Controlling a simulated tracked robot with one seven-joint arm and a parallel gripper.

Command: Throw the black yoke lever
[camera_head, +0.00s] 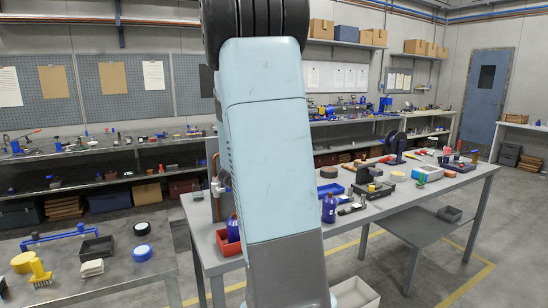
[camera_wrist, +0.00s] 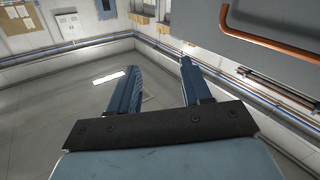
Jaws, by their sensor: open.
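I cannot pick out a black yoke lever for certain in either view. On the workbench (camera_head: 420,195) in the head view, a dark upright piece (camera_head: 364,174) stands near the middle, and a black round part on a blue base (camera_head: 397,146) stands further back. Both are too small to tell whether either is a lever. My gripper (camera_wrist: 159,64) shows in the wrist view with its two blue fingers apart and nothing between them. My arm fills the middle of the head view and hides part of the bench.
The bench also bears a blue bottle (camera_head: 329,208), a red bin (camera_head: 228,243) and a blue tray (camera_head: 374,188). A second table (camera_head: 120,281) stands at the front left. Shelves line the back wall. A copper pipe (camera_wrist: 270,38) runs near a grey panel in the wrist view.

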